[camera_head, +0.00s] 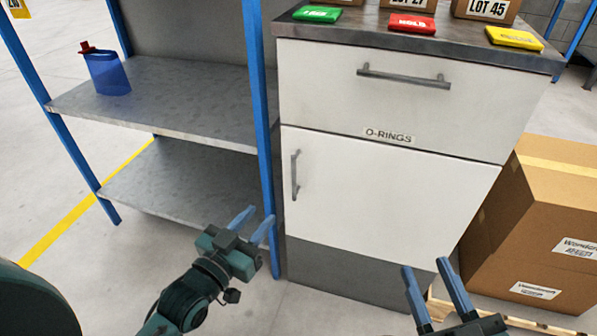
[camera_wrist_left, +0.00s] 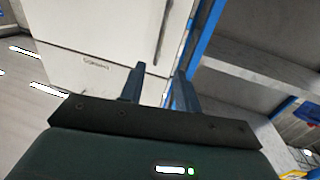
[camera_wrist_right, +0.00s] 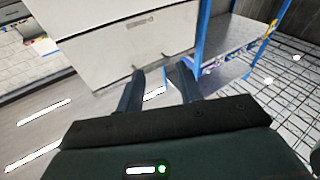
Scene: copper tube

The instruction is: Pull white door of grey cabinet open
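The grey cabinet (camera_head: 340,275) stands at the centre right of the head view. Its white door (camera_head: 385,195) is shut and has a grey vertical handle (camera_head: 295,176) near its left edge. A white drawer with a horizontal handle (camera_head: 403,77) is above it, also shut. My left gripper (camera_head: 254,224) is open and empty, below and left of the door handle, in front of the blue shelf post. My right gripper (camera_head: 438,276) is open and empty, in front of the cabinet's lower right part. The white cabinet front also shows in both wrist views (camera_wrist_left: 95,40) (camera_wrist_right: 120,45).
A blue-posted shelf (camera_head: 170,100) with a blue jug (camera_head: 107,73) stands left of the cabinet, close to the handle side. Cardboard boxes (camera_head: 545,220) on a pallet stand right of it. Coloured packets and boxes lie on top. Floor in front looks clear.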

